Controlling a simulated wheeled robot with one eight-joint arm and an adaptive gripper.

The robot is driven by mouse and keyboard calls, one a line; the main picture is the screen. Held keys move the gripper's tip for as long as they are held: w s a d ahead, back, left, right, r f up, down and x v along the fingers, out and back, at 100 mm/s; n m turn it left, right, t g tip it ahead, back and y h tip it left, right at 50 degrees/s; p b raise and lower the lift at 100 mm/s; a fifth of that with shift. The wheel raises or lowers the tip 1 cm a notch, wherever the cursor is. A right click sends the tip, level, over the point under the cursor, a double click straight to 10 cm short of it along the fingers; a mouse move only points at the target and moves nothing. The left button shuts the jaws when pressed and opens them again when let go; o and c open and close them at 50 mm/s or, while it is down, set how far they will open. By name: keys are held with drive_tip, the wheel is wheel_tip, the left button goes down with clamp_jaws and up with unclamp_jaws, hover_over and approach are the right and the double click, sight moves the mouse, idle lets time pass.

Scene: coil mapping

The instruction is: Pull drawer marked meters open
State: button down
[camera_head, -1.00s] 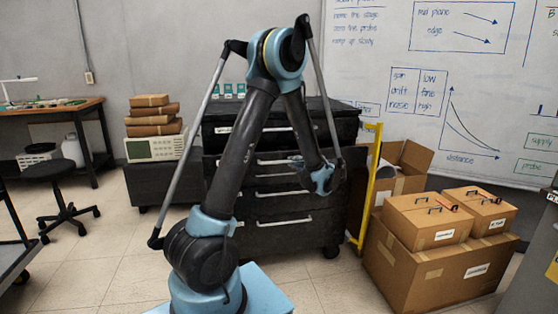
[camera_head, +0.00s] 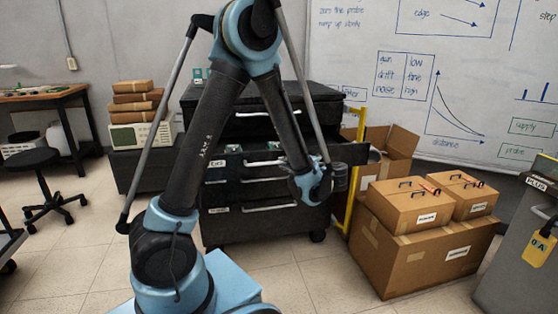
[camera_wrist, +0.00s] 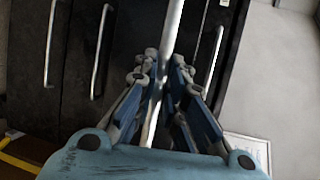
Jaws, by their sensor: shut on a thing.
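The dark cabinet (camera_head: 270,98) stands behind my arm in the head view. One of its drawers (camera_head: 232,172) juts out from the front, with small items showing inside. Its label, left of its pale handle (camera_head: 264,162), is partly covered by my arm, so I cannot read it fully. In the wrist view my gripper (camera_wrist: 165,68) is shut on a pale bar handle (camera_wrist: 174,22), which runs between the two fingers. In the head view my gripper (camera_head: 337,178) is at the right part of the drawer front; its fingertips are hard to make out.
A yellow upright frame (camera_head: 352,190) stands right of the cabinet. Cardboard boxes (camera_head: 400,255) are stacked beyond it. A black stool (camera_head: 38,160) and a workbench (camera_head: 50,95) are at the left. Tiled floor (camera_head: 285,275) lies open in front of the cabinet.

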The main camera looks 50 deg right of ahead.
drive_tip(key=shift+s+a+f, duration=0.1)
drive_tip(key=shift+s+a, duration=0.1)
drive_tip(key=shift+s, duration=0.2)
drive_tip(key=c, duration=1.7)
unclamp_jaws()
drive_tip(key=shift+o, duration=0.2)
drive_tip(key=shift+s, duration=0.1)
drive_tip(key=v, duration=1.1)
drive_tip(key=shift+s, duration=0.3)
